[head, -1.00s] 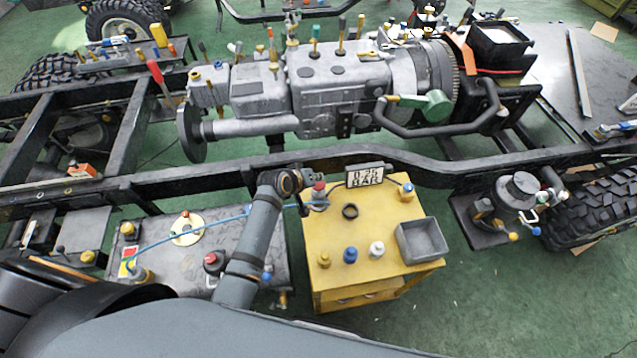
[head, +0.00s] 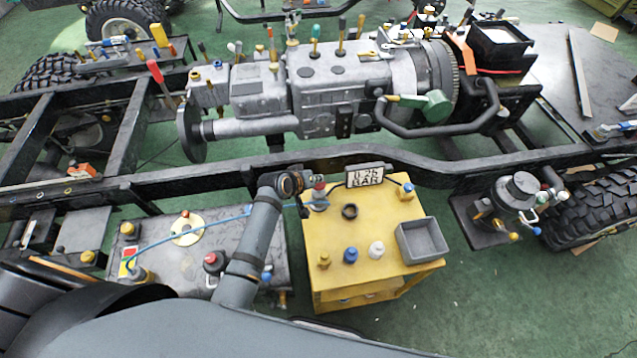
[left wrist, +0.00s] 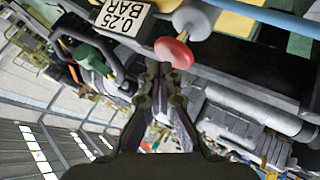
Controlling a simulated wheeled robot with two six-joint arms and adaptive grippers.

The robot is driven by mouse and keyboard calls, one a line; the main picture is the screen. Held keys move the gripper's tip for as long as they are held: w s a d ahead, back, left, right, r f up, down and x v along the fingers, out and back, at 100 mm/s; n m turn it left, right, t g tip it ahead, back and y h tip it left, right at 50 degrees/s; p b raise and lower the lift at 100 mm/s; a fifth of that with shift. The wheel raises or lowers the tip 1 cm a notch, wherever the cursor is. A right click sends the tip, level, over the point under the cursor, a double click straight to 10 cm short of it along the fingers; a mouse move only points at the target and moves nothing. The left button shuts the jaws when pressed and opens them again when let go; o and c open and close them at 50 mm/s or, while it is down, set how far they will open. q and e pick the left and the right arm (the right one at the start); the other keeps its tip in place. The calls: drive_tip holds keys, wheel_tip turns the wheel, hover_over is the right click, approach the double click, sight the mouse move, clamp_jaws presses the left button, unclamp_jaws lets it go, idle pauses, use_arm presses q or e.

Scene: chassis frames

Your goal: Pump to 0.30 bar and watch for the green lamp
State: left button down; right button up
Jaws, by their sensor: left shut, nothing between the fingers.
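My left gripper (head: 308,180) is shut and empty at the back left of the yellow cabinet, close to the red-topped pump knob (head: 319,187). In the left wrist view, the closed fingertips (left wrist: 160,72) are beside the red knob end (left wrist: 173,52); I cannot tell whether they touch. A blue hose (head: 190,232) runs left from the pump to a small yellow, red and green panel (head: 128,262); no clearly lit green lamp shows. My right gripper is out of view.
The yellow cabinet (head: 385,285) carries a black ring (head: 349,211), small caps and a grey tray (head: 422,240). The black chassis rail (head: 430,165) runs behind.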

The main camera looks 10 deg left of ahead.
use_arm(q)
drive_tip(key=shift+s+f+b, duration=0.1)
drive_tip(key=shift+f+b, duration=0.7)
drive_tip(key=shift+f, duration=0.5)
idle(0.8)
drive_tip(key=shift+r, duration=0.1)
drive_tip(key=shift+r+p, duration=1.6)
drive_tip(key=shift+p, duration=0.35)
wheel_tip(320, 180, up, 5)
drive_tip(key=p, duration=0.5)
drive_tip(key=shift+r+p, duration=0.1)
drive_tip(key=shift+p, duration=0.2)
